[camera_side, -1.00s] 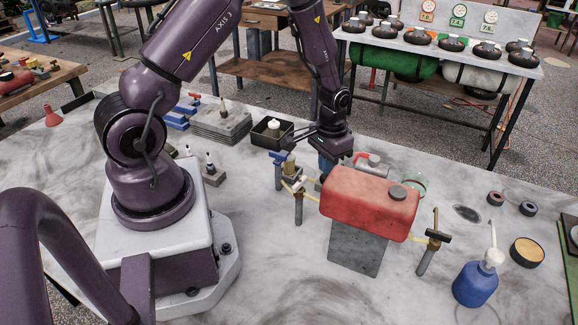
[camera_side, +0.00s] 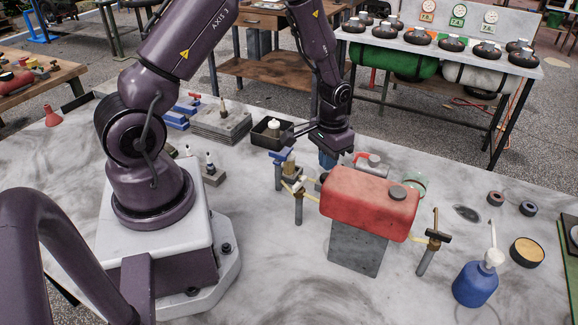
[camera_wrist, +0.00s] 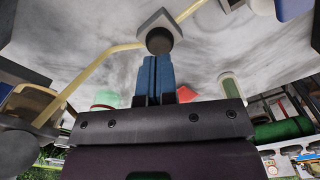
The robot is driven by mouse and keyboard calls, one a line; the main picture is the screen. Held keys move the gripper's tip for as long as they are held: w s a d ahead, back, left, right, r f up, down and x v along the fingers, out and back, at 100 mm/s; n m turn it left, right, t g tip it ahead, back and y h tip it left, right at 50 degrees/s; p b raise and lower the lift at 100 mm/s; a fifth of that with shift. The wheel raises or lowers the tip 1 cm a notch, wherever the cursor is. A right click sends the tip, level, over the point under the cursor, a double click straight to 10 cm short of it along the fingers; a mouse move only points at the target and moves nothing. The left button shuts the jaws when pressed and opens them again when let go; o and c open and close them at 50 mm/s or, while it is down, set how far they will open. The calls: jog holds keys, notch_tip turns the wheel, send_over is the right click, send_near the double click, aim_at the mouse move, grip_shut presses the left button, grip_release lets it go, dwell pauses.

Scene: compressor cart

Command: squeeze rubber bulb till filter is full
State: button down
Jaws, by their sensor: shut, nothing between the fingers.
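My gripper (camera_side: 327,163) is over the bench just behind the left end of the red tank (camera_side: 368,205). Its blue fingers point down and are shut together with nothing between them; they also show in the wrist view (camera_wrist: 157,72). In the wrist view a dark round knob, probably the rubber bulb (camera_wrist: 159,41), sits on a grey mount straight beyond the fingertips, and I see no grip on it. A yellow hose (camera_wrist: 100,52) runs from it to the left. I cannot tell for sure which part is the filter, or how full it is.
The red tank stands on a grey block (camera_side: 357,248). Upright clamp posts (camera_side: 298,207) flank it. A blue bottle (camera_side: 475,284) stands at the right. A black tray (camera_side: 271,132) and grey plates (camera_side: 220,122) lie behind. The front of the bench is clear.

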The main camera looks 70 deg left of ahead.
jog(key=shift+r, duration=0.2)
dwell(0.4)
jog(key=shift+r, duration=2.4)
jog(key=s+d+r+m+t, duration=0.1)
jog(key=s+d+r+t, duration=0.1)
jog(key=s+r, duration=0.3)
jog(key=s+d+r+m+t, duration=0.1)
jog(key=s+d+r, duration=0.4)
jog(key=r, duration=0.5)
jog(key=s+d+r+m+t, duration=0.1)
jog(key=s+d+r, duration=0.3)
jog(key=r, duration=0.4)
jog(key=shift+s+d+r+t, duration=0.2)
jog(key=shift+s+r+t, duration=0.1)
jog(key=shift+s+t, duration=0.55)
